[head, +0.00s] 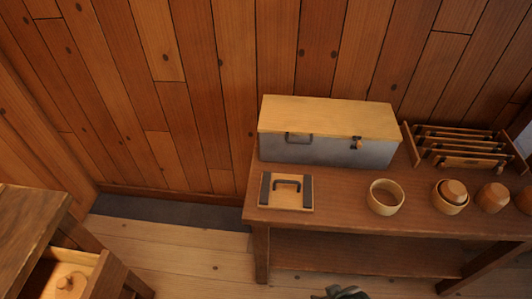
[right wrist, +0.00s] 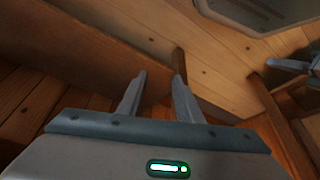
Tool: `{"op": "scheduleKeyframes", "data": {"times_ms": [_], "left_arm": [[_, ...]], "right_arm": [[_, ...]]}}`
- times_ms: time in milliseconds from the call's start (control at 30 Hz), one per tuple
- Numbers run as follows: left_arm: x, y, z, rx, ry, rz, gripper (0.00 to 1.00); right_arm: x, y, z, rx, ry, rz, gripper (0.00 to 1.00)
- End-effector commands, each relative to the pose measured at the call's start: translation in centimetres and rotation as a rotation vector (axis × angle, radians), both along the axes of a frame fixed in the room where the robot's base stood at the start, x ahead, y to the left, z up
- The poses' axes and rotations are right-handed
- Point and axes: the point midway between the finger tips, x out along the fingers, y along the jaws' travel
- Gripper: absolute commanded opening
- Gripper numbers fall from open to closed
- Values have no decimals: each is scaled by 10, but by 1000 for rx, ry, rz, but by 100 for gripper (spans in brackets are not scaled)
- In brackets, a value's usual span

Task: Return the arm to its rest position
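My right gripper (right wrist: 160,77) shows in the right wrist view with its two grey fingers apart and nothing between them. Wooden boards and a dark wooden post are behind the fingers. A grey piece of a robot arm or gripper (head: 340,293) just enters the bottom edge of the head view; I cannot tell which arm it is. Another grey, finger-like part (right wrist: 292,65) shows at the right edge of the right wrist view. Whether it is my left gripper, and how it stands, is unclear.
A wooden bench (head: 340,225) carries a lidded box (head: 330,150), a small handled panel (head: 286,205), a bowl (head: 385,210), more round wooden pieces (head: 492,198) and a slatted rack (head: 458,163). An open drawer (head: 50,270) at lower left holds a turned wooden piece (head: 69,284). Floor lies between.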

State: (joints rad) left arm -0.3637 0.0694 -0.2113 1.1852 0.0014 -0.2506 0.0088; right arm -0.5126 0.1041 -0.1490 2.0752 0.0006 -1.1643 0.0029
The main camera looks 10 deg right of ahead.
Motion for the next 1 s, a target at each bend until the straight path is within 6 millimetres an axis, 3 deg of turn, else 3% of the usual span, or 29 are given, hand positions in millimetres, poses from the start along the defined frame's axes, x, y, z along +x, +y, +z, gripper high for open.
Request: {"op": "scheduleKeyframes", "data": {"times_ms": [33,200,500,700,1000], "left_arm": [[0,0,0,0,0,0,0],[0,0,0,0,0,0,0],[0,0,0,0,-1,0,0],[0,0,0,0,-1,0,0],[0,0,0,0,-1,0,0]], "right_arm": [[3,2,-20,3,-3,2,32],[10,11,-83,20,-46,10,32],[-3,23,-179,49,-119,25,32],[-17,26,-212,62,-154,34,32],[-21,27,-221,67,-167,36,32]]}}
